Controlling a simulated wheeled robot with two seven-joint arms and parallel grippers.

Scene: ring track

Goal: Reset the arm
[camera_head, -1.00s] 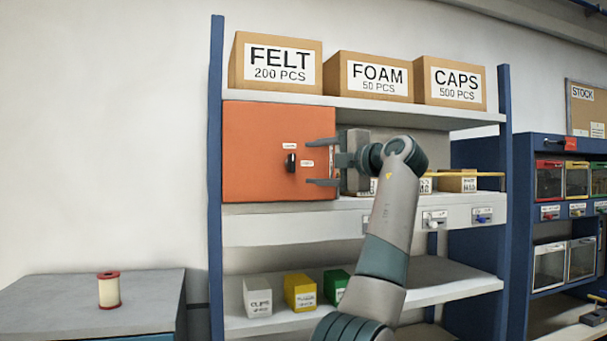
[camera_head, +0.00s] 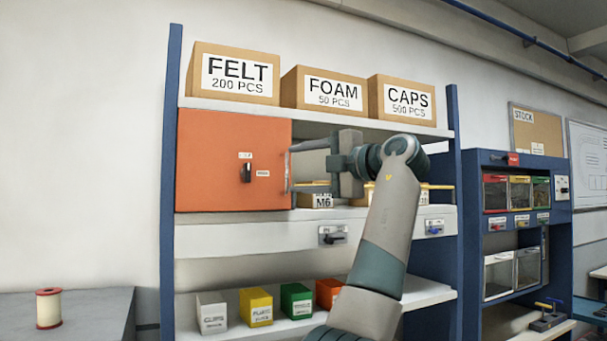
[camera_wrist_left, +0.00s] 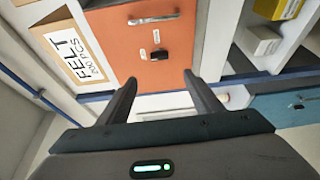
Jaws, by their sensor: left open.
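An orange cabinet door (camera_head: 225,160) is shut on the upper shelf, with a black knob (camera_head: 246,172) and a vertical bar handle (camera_head: 287,172) at its right edge. My left gripper (camera_head: 290,167) is open and empty, its fingers pointing left beside that right edge. In the left wrist view, the open fingers (camera_wrist_left: 160,77) point toward the orange door (camera_wrist_left: 115,40). The silver handle (camera_wrist_left: 153,18) and black knob (camera_wrist_left: 157,55) show beyond the fingertips, not between them. My right gripper is in neither view.
FELT (camera_head: 232,75), FOAM (camera_head: 331,88) and CAPS (camera_head: 402,101) boxes stand on the top shelf. Several coloured bins, including a yellow one (camera_head: 256,307), sit on the lower shelf. A spool (camera_head: 48,308) stands on a grey cabinet at left. A blue rack (camera_head: 470,230) is at right.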

